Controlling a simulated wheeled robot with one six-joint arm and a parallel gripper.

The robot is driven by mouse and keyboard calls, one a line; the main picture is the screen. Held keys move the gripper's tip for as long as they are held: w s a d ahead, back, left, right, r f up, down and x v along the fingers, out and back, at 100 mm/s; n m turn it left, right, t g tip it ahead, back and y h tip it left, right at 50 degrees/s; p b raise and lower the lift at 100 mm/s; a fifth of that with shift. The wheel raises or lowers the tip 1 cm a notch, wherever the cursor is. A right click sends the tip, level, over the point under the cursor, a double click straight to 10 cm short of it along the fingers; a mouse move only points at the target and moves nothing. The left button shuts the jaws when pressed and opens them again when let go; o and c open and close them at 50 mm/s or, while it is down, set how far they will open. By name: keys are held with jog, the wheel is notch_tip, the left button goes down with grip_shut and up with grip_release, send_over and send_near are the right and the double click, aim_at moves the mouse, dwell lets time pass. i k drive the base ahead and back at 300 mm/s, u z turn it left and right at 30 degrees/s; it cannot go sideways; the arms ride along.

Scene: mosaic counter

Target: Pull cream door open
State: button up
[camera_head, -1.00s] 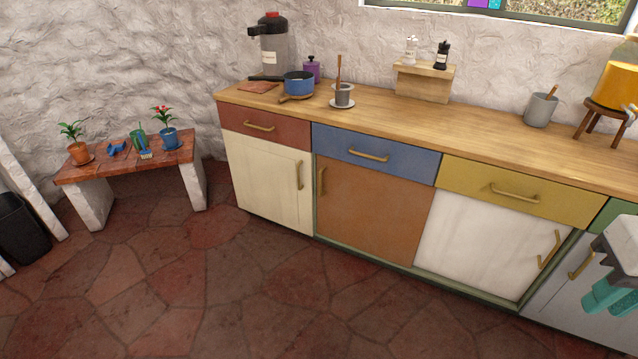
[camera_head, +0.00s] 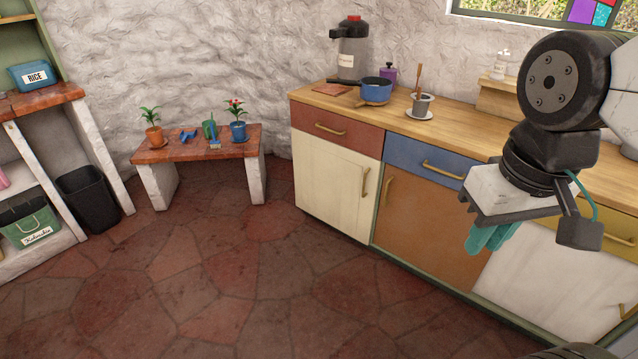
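The cream door (camera_head: 335,188) is the leftmost cabinet door, under the red drawer (camera_head: 337,131). It looks shut, flush with the cabinet front. Its upright brass handle (camera_head: 364,183) is near its right edge. My gripper (camera_head: 488,238) hangs from my arm at the right, with teal fingers pointing down. In the picture it lies in front of the orange-brown door and the white door, right of the cream door and apart from its handle. The two fingers overlap in this view, so their gap does not show.
The orange-brown door (camera_head: 425,225) and the white door (camera_head: 545,278) continue the cabinet row to the right. A blue pot (camera_head: 376,90) stands on the wooden counter (camera_head: 445,125). A low bench (camera_head: 180,152) with plants stands at the left. The tiled floor (camera_head: 240,290) before the cabinet is clear.

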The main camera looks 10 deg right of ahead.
aim_at(338, 185)
jog(key=u, duration=0.15)
jog(key=i, duration=1.25)
jog(key=z, duration=0.55)
